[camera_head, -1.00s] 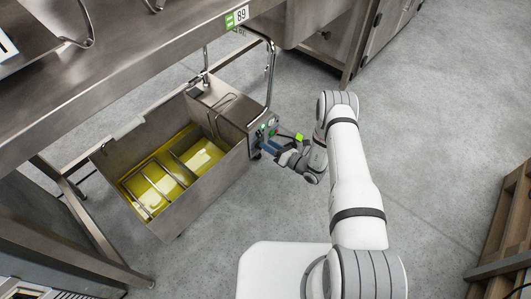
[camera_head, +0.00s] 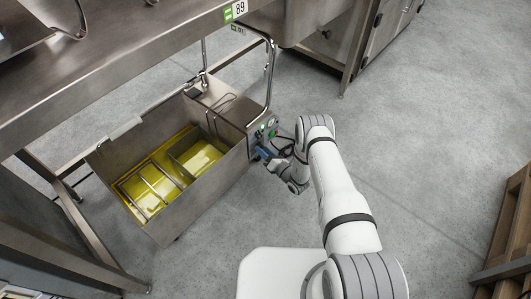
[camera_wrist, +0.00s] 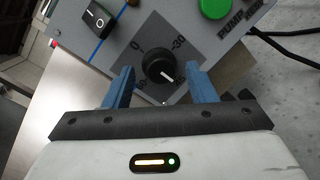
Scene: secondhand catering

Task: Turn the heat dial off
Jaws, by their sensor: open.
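The heat dial is a black round knob (camera_wrist: 159,69) on a dark square scale plate in the wrist view. Its white pointer line points to the lower right, away from the 0 mark at the upper left; the lower numbers are partly hidden by my fingers. My gripper (camera_wrist: 160,88) is open, with one blue finger on each side of the knob and a gap to both. In the head view my gripper (camera_head: 267,152) is at the control panel (camera_head: 263,130) on the end of the steel fryer unit, and the dial itself is hidden there.
A black rocker switch (camera_wrist: 97,19) and a green pump button (camera_wrist: 214,7) sit on the panel above the dial. A dark cable (camera_wrist: 285,40) runs off to the right. The open vat (camera_head: 165,170) holds yellow liquid. Grey floor (camera_head: 430,130) is clear to the right.

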